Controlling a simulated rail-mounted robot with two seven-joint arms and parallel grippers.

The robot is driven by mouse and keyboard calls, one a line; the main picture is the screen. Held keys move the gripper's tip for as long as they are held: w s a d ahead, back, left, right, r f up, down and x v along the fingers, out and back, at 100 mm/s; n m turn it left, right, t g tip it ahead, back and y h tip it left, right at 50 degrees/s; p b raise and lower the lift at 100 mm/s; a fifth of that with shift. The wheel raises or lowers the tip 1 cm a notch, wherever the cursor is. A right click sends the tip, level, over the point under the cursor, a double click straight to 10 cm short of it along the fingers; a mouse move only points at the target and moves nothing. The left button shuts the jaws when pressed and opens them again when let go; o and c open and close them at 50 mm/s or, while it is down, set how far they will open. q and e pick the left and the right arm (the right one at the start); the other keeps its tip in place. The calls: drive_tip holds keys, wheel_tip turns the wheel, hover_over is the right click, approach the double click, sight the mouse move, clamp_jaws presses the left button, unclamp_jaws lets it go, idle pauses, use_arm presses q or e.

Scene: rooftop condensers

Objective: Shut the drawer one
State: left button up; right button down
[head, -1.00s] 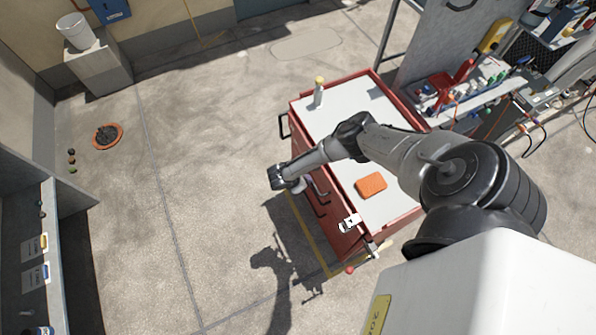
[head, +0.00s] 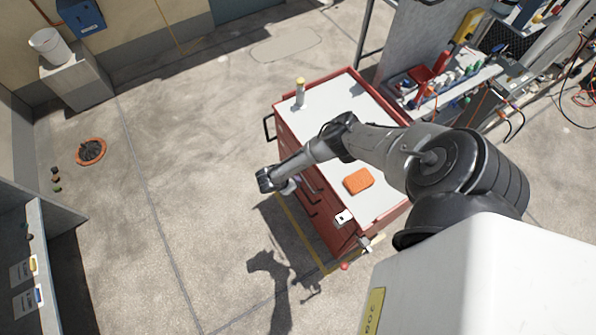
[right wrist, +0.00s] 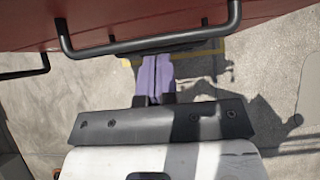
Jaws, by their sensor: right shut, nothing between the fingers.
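A red drawer cabinet (head: 333,235) with a white top stands right of centre in the head view. Its front, facing left, has several drawers with black handles (head: 311,208). My right gripper (head: 292,187) is at that front, partly hidden by my own wrist. In the right wrist view its purple fingers (right wrist: 155,80) are together and empty, just below a black bar handle (right wrist: 150,45) on the red face (right wrist: 180,18). I cannot tell whether the fingertips touch the drawer, which drawer is drawer one, or how far any drawer stands out. My left gripper is not in view.
An orange sponge (head: 358,181) and a yellow-capped bottle (head: 300,92) are on the cabinet top. A tool-laden bench (head: 455,88) stands behind, to the right. A grey shelf unit (head: 45,265) is at the left.

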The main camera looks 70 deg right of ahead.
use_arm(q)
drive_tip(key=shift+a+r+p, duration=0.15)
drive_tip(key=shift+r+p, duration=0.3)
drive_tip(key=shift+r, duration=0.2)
use_arm(e)
drive_tip(key=a+f+v, duration=0.1)
drive_tip(key=v, duration=1.1)
drive_tip(key=shift+w, duration=0.35)
